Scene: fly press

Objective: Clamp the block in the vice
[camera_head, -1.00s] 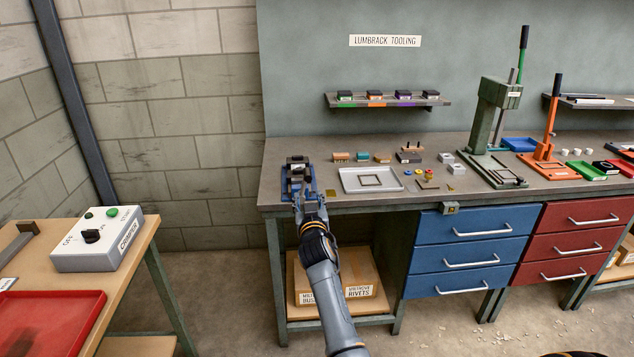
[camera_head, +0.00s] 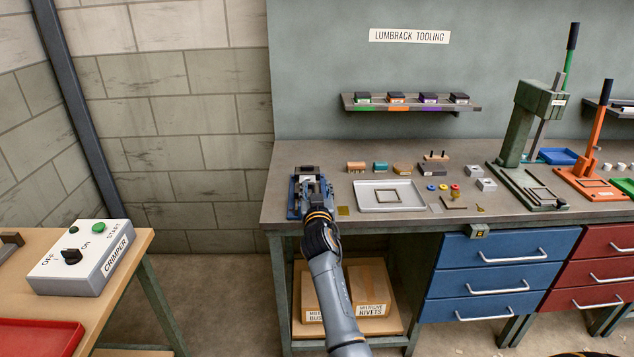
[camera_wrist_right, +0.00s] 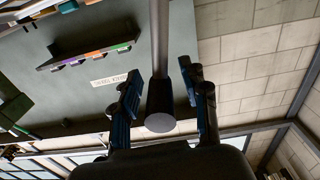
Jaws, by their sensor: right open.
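The blue vice (camera_head: 295,196) stands at the left end of the bench, partly hidden by my right gripper. A pale piece (camera_head: 307,182), which looks like the block, shows between its dark jaws; whether it is clamped cannot be told. My right gripper (camera_head: 318,205) is at the front of the vice. In the right wrist view its two blue fingers (camera_wrist_right: 160,85) are open, one on each side of a grey bar with a dark round end (camera_wrist_right: 161,112), apparently the vice's handle. Gaps show between the bar and both fingers. My left gripper is not in view.
A grey tray (camera_head: 362,200) lies right of the vice, with small coloured parts behind and beside it. A green press (camera_head: 520,140) and an orange press (camera_head: 592,165) stand farther right. A crimper control box (camera_head: 85,262) sits on the left table.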

